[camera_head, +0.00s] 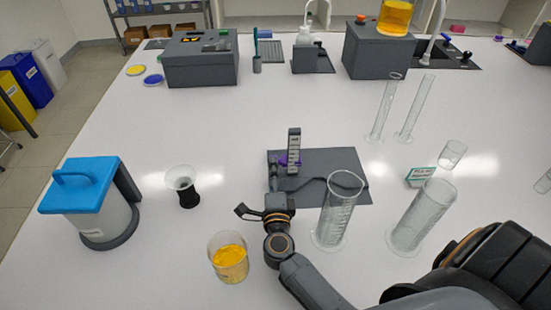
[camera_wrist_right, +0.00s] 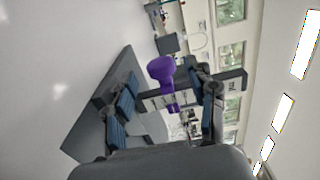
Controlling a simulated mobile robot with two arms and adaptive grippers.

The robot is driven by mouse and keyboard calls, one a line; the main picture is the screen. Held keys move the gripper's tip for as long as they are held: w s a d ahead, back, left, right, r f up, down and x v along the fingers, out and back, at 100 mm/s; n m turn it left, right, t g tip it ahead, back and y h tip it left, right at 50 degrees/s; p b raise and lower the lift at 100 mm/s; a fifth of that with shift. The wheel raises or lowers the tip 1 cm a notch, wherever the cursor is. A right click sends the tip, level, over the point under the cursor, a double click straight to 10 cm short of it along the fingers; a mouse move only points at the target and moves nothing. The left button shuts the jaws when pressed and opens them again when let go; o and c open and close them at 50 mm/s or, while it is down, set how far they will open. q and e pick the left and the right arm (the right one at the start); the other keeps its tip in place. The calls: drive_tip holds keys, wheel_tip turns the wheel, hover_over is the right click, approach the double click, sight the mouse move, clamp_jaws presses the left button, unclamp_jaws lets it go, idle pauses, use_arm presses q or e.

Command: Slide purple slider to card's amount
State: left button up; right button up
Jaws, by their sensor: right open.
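The purple slider (camera_head: 284,160) sits low on an upright scale post (camera_head: 294,142) with a marked pale face. The post stands on a dark grey base plate (camera_head: 345,163). The small green-edged card (camera_head: 421,176) stands to the right of the plate; its print is too small to read. My right gripper (camera_head: 274,188) is in front of the post. In the right wrist view its blue-padded fingers (camera_wrist_right: 166,98) are open, with the purple slider (camera_wrist_right: 161,70) showing between and beyond them. I cannot tell whether they touch it. My left gripper is not in view.
Two glass cylinders (camera_head: 338,212) (camera_head: 420,220) stand close to the right of my arm. A beaker of yellow liquid (camera_head: 229,259) stands at its left. Farther left are a black-based glass cup (camera_head: 183,184) and a blue-lidded container (camera_head: 92,202).

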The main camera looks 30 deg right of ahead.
drive_tip(key=x, duration=0.4)
drive_tip(key=shift+d, duration=0.1)
drive_tip(key=shift+w+d, duration=0.15)
drive_tip(key=shift+w, duration=0.1)
clamp_jaws()
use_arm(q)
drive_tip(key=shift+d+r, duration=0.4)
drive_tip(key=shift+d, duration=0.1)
